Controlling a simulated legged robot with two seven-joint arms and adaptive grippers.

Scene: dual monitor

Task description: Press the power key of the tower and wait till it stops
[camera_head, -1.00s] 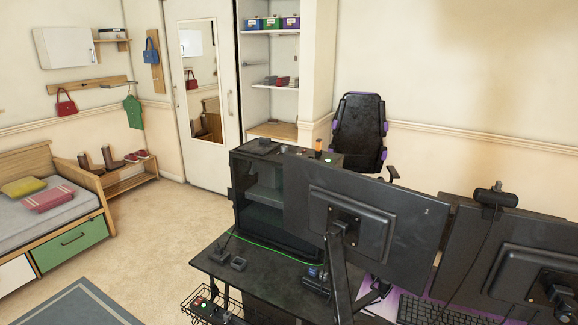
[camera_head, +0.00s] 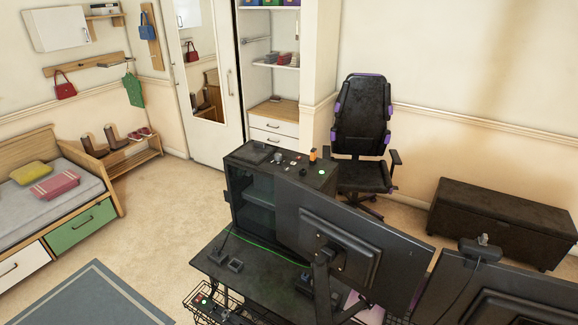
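The tower (camera_head: 252,208) is a black case with a dark glass side, standing upright at the back left of the black desk. Its top is in view, with a small round green-lit spot (camera_head: 321,171) near its right end. Several small items lie on that top, among them an orange one (camera_head: 313,155). I cannot tell which of these is the power key. The left monitor (camera_head: 352,240) hides the tower's lower right part. Neither of my grippers shows in the view.
A second monitor (camera_head: 505,290) with a webcam (camera_head: 481,250) stands at the right. A wire basket (camera_head: 215,305) hangs by the desk's left edge. A black chair (camera_head: 362,130) and dark chest (camera_head: 500,222) stand behind. The floor (camera_head: 165,225) left of the desk is open.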

